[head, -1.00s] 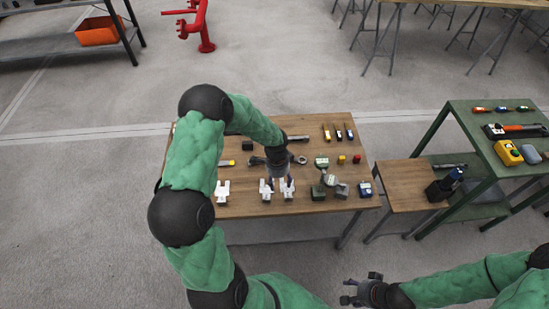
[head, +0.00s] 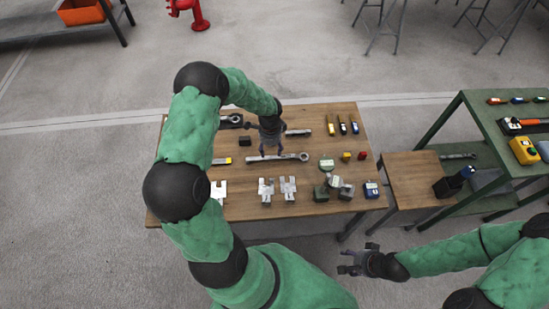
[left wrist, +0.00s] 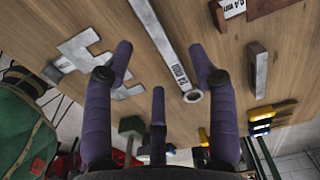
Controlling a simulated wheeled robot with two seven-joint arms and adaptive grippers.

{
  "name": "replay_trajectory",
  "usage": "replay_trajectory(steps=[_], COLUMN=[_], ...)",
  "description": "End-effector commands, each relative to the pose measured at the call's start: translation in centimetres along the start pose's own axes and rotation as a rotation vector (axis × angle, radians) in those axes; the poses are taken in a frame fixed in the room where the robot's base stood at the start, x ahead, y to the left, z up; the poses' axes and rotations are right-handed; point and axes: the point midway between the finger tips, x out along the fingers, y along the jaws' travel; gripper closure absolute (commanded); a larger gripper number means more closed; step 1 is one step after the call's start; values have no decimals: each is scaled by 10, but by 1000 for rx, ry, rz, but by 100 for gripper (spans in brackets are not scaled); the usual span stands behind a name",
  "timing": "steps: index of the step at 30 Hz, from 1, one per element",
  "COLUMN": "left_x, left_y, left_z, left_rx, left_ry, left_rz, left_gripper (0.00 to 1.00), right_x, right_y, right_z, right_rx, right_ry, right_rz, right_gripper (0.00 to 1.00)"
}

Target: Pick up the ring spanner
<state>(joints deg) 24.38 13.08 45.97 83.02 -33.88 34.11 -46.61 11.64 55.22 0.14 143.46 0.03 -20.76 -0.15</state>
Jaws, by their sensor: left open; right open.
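The ring spanner (head: 285,158) lies flat on the wooden table, a long grey bar with a ring at its right end. My right gripper (head: 352,262) is open and empty, in front of the table.
Grey-white notched blocks (head: 266,190) stand at the table's front. Another dark tool (head: 231,121) lies at the back left. A green-framed bench (head: 450,112) stands right.

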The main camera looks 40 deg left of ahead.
Motion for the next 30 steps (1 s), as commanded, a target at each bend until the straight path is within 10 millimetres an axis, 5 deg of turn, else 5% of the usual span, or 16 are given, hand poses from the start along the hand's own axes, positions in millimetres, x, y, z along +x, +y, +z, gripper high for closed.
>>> replay_trajectory(steps=[18,25,26,30], left_x=[66,66,66,66], left_y=[5,5,5,5], left_z=[0,-1,-1,-1], left_rx=[-2,-1,-1,-1], left_ry=[0,0,0,0], left_rz=[1,0,0,0], left_gripper=[42,42,45,84], right_x=[26,25,25,25], right_y=[9,9,9,9], right_z=[-1,-1,-1,-1], right_rx=[-1,-1,-1,-1], right_ry=[0,1,1,1], right_rz=[0,0,0,0], right_gripper=[45,45,45,45])
